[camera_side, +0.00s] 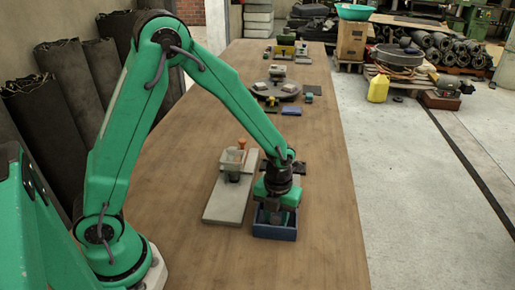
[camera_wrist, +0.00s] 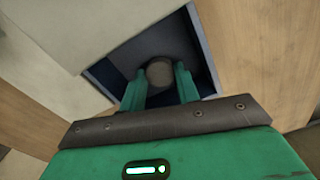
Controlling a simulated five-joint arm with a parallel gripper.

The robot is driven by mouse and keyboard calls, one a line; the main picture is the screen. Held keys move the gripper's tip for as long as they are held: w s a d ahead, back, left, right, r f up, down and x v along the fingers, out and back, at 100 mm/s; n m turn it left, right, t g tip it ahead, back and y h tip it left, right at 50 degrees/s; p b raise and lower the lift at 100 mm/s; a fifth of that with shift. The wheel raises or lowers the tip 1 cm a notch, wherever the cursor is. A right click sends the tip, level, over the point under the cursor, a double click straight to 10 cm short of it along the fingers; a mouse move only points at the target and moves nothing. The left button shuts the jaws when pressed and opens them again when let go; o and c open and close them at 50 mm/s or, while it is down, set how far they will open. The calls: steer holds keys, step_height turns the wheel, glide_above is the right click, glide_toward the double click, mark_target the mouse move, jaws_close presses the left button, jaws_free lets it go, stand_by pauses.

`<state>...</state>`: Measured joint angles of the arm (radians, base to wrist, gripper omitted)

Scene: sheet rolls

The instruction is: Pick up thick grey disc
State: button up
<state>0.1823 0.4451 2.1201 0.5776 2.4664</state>
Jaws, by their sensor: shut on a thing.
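The thick grey disc (camera_wrist: 160,72) shows in the wrist view between the two green fingertips of my gripper (camera_wrist: 160,84). My gripper is shut on it, inside or just over a blue open box (camera_wrist: 205,60). In the side view my gripper (camera_side: 274,212) points down into the blue box (camera_side: 275,233). The disc is hard to make out there, as the fingers and box wall cover most of it. I cannot tell whether the disc touches the box floor.
A round dark disc (camera_side: 276,90) with small things stands farther back. The wooden table (camera_side: 325,215) is clear on the right.

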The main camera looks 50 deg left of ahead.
steer(key=shift+r, duration=0.7)
step_height(320, 180, up, 2)
steer(key=shift+r, duration=0.1)
steer(key=s+d+r, duration=0.7)
steer(key=d, duration=0.1)
steer(key=shift+s+d, duration=0.35)
steer(key=shift+d, duration=0.05)
step_height(320, 180, up, 4)
steer(key=n, duration=0.5)
glide_above(276, 220)
steer(key=a, duration=0.5)
steer(key=a+r+n, duration=0.1)
steer(key=a+n, duration=0.1)
steer(key=a, duration=0.6)
steer(key=a+r+n, duration=0.2)
steer(key=a, duration=0.6)
steer(key=shift+w+r, duration=0.25)
steer(key=shift+r, duration=0.05)
steer(key=shift+f, duration=0.15)
